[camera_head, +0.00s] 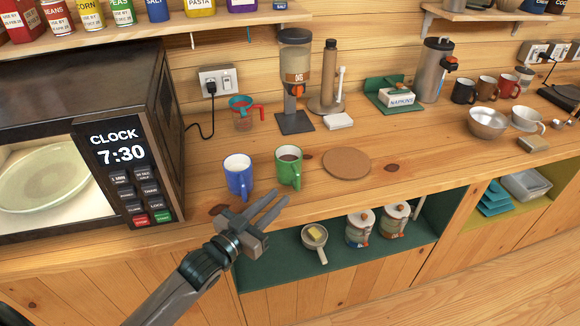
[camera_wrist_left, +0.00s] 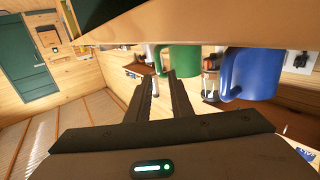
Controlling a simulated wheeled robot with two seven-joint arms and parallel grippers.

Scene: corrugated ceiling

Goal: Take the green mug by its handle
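The green mug (camera_head: 288,168) stands upright on the wooden counter with dark contents inside. Its handle (camera_head: 297,182) faces the counter's front edge. My left gripper (camera_head: 279,196) is open and empty, just in front of and below the green mug, with its fingers pointing toward the mug's side of the counter. In the left wrist view, which is upside down, the green mug (camera_wrist_left: 181,60) is close beyond the fingertips (camera_wrist_left: 163,76), and a gap shows between the fingers. They look apart from the mug. My right gripper is in neither view.
A blue mug (camera_head: 238,172) stands close to the left of the green one. A round cork mat (camera_head: 346,163) lies to the right. The microwave (camera_head: 130,165) fills the left side. The counter edge and an open green shelf (camera_head: 275,268) are near my gripper.

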